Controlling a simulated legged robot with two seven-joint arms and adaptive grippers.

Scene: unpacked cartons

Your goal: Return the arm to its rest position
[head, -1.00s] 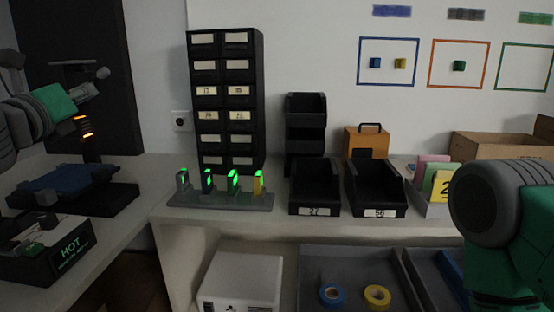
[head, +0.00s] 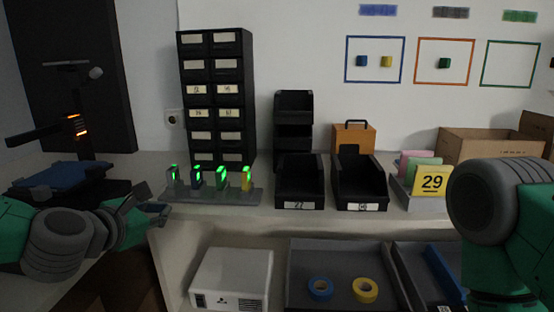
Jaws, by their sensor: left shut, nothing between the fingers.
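My left arm comes in low from the left, and its gripper (head: 160,212) is at the left front corner of the shelf top, just left of the grey rack. The gripper is shut and empty. My right arm (head: 500,215) stands at the right edge. Only its green and grey links show, and its gripper is out of view.
A grey rack (head: 213,196) with several green-lit devices stands near the left gripper. Black bins (head: 300,205) and a drawer cabinet (head: 216,95) stand behind and right. A white box (head: 232,278) and a tray with tape rolls (head: 320,288) are below.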

